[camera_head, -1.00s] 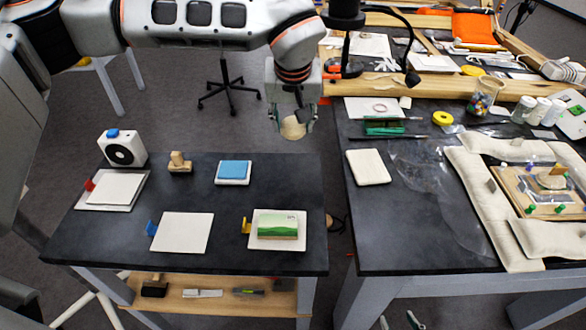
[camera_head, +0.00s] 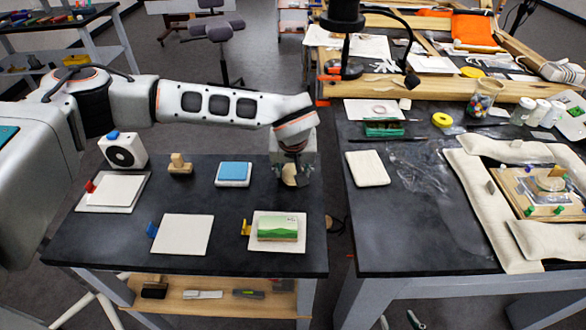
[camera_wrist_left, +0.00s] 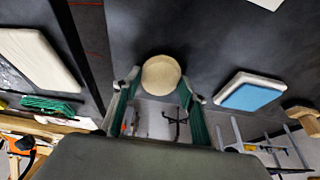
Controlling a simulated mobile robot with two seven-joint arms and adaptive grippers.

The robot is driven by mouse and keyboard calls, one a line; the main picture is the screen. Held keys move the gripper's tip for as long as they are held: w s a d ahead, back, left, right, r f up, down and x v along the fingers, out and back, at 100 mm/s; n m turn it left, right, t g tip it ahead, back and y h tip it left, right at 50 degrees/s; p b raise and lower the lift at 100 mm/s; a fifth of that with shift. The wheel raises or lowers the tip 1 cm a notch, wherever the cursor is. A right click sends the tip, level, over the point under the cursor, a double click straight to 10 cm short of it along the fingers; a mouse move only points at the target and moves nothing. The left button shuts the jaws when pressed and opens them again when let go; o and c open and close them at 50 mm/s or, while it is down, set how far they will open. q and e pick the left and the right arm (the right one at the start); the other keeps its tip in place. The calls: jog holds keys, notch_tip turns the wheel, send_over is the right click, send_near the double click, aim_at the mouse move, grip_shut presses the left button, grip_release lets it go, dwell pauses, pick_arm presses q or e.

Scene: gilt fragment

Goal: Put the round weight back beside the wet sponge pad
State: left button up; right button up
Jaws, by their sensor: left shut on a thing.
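My left gripper (camera_head: 292,178) points down over the back right part of the small dark table and is shut on the round weight (camera_head: 289,174), a pale tan disc. In the left wrist view the weight (camera_wrist_left: 161,74) sits between the two fingertips (camera_wrist_left: 158,88). I cannot tell whether it touches the tabletop. The wet sponge pad (camera_head: 234,169), blue on a white tray, lies to the left of the gripper with a gap between; it also shows in the left wrist view (camera_wrist_left: 254,96). My right gripper is not in view.
The small dark table (camera_head: 225,207) also holds a wooden block piece (camera_head: 180,165), a white fan-like box (camera_head: 124,150), white plates (camera_head: 181,234) and a green pack (camera_head: 278,228). The larger table (camera_head: 375,220), right across a gap, carries a cream pad (camera_head: 367,168) and cushions.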

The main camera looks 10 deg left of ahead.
pick_arm(q)
jog(key=o, duration=1.5)
jog(key=shift+r, duration=0.3)
jog(key=v, duration=1.1)
jog(key=shift+s+r, duration=0.25)
